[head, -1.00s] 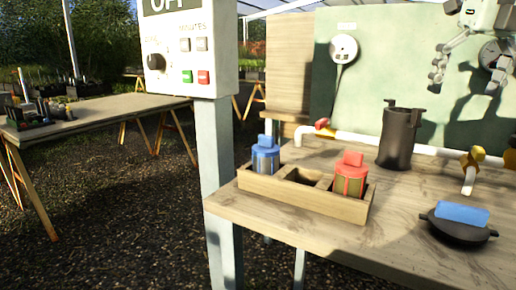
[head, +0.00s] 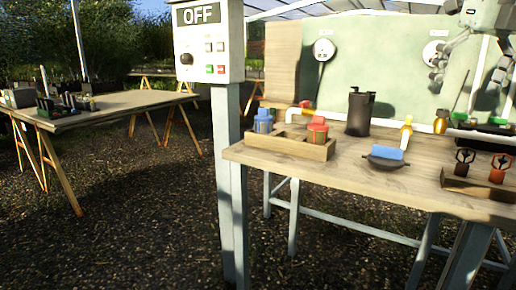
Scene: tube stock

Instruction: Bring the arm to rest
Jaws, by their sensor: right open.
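My right gripper (head: 466,82) is at the upper right of the head view. It is open, with its fingers spread apart and nothing between them. It hangs in the air in front of the green back panel, above the right part of the wooden workbench (head: 350,178), and appears clear of the things there. My left gripper is not in view.
A control box (head: 208,45) reading OFF stands left.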

